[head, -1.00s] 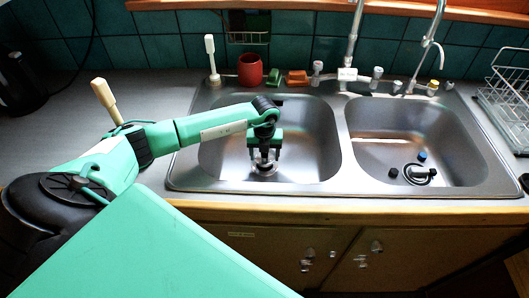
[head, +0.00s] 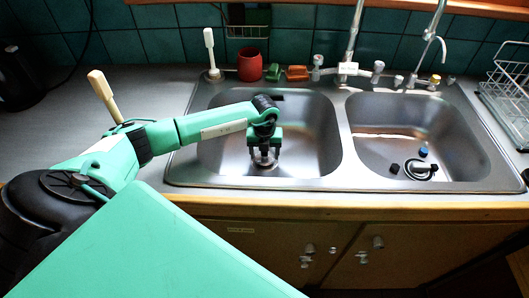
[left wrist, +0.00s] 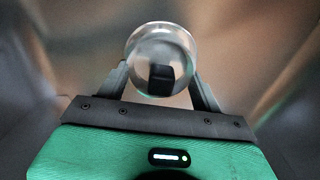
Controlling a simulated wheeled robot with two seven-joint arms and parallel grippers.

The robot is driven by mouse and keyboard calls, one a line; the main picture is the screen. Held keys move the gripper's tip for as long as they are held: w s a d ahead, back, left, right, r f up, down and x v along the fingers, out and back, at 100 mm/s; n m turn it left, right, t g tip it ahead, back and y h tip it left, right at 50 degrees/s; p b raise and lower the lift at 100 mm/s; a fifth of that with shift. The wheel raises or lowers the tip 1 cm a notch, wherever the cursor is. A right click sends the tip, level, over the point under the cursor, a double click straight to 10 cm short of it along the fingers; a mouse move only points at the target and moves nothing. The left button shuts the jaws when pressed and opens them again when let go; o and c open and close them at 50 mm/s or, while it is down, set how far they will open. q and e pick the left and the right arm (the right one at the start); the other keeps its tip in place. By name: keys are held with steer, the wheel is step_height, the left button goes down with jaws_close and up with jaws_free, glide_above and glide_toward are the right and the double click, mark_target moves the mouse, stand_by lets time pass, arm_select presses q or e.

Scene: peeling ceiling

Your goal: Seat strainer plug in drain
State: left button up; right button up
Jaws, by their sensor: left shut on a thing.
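My left gripper (head: 264,150) reaches down into the left basin (head: 316,150), low near its floor. It is shut on the strainer plug (head: 263,161), a small round metallic piece. In the left wrist view the plug (left wrist: 150,48) shows as a shiny disc with a dark square centre between the fingers of the gripper (left wrist: 160,72). The left basin's drain is hidden under the gripper and plug, so I cannot tell whether the plug touches or sits in it. My right gripper is not in view.
The right basin (head: 385,125) holds a dark ring-shaped piece (head: 420,171) and small black and blue caps. A red cup (head: 249,65), sponges and taps (head: 347,70) line the back rim. A dish rack (head: 510,95) stands at right. The basin walls surround my gripper.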

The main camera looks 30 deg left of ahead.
arm_select(q)
steer(key=shift+f, duration=0.3)
steer(key=shift+f+b, duration=0.45)
steer(key=o, duration=1.2)
steer(key=shift+c, duration=0.2)
